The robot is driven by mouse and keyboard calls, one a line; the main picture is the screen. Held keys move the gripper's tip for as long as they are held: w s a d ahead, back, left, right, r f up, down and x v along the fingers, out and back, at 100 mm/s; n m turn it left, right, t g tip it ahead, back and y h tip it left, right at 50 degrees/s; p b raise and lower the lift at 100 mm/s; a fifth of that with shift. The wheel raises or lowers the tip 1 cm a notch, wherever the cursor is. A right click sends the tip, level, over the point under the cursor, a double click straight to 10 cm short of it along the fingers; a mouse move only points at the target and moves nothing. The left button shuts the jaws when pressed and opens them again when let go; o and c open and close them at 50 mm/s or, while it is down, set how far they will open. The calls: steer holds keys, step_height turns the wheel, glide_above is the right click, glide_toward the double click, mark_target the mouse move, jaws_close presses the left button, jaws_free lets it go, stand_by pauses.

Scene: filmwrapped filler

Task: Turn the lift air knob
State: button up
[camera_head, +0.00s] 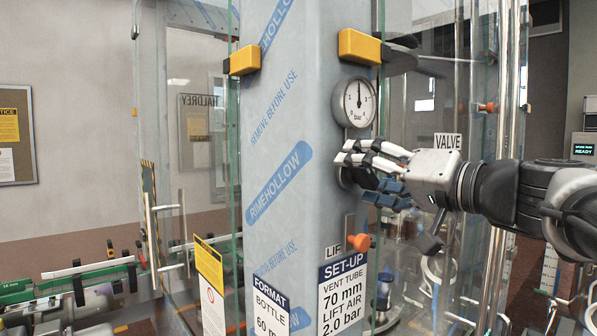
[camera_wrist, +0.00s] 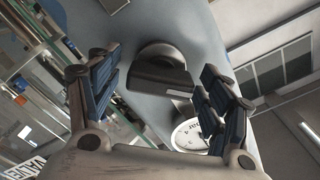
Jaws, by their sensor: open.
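A dark knob with a raised grip bar (camera_wrist: 158,78) sits on the grey column face in the wrist view. My gripper (camera_head: 358,174) is open in front of the column, below the gauge. In the wrist view its blue-padded fingers stand on either side of the knob, with gaps showing. In the head view my fingers mostly hide the knob. The round gauge (camera_head: 358,103) is above, its needle pointing about straight up; part of it shows in the wrist view (camera_wrist: 190,134). The set-up card (camera_head: 342,298) reads lift air 2.0 bar.
An orange knob (camera_head: 360,242) sits lower on the column beside a partly hidden label. Yellow-black brackets (camera_head: 358,47) project above the gauge. Glass panels (camera_head: 234,160) and upright metal rods (camera_head: 500,150) stand close around the column. A VALVE label (camera_head: 447,141) shows behind my gripper.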

steer(key=shift+d, duration=0.1)
steer(key=shift+c, duration=0.5)
steer(key=c, duration=1)
steer(key=shift+m, duration=0.3)
steer(key=m, duration=0.3)
steer(key=shift+m+p, duration=0.35)
steer(key=shift+m, duration=2.15)
steer(key=o, duration=1.1)
